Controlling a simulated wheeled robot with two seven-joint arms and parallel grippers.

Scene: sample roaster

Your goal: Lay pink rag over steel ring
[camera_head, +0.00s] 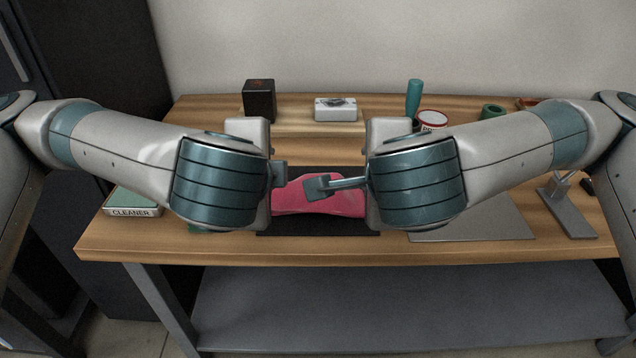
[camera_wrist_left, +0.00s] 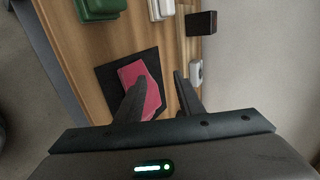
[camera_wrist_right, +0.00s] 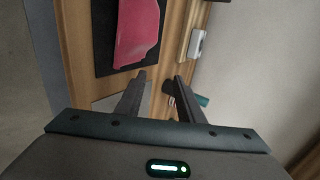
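The pink rag (camera_head: 320,203) lies on a black mat (camera_head: 330,228) at the front middle of the table, partly hidden behind my grippers. It also shows on the mat in the left wrist view (camera_wrist_left: 150,90) and the right wrist view (camera_wrist_right: 137,30). I cannot make out the steel ring in any view. My left gripper (camera_head: 280,173) is above the rag's left part, fingers apart and empty. My right gripper (camera_head: 322,186) is above the rag's right part, fingers apart and empty. Neither appears to hold the rag.
A black box (camera_head: 259,100) and a white device (camera_head: 335,109) stand on the raised wooden shelf behind. A cleaner box (camera_head: 134,203) is at left. A grey plate (camera_head: 475,222) and a metal stand (camera_head: 568,210) are at right. A teal-handled item (camera_head: 413,97) stands at back.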

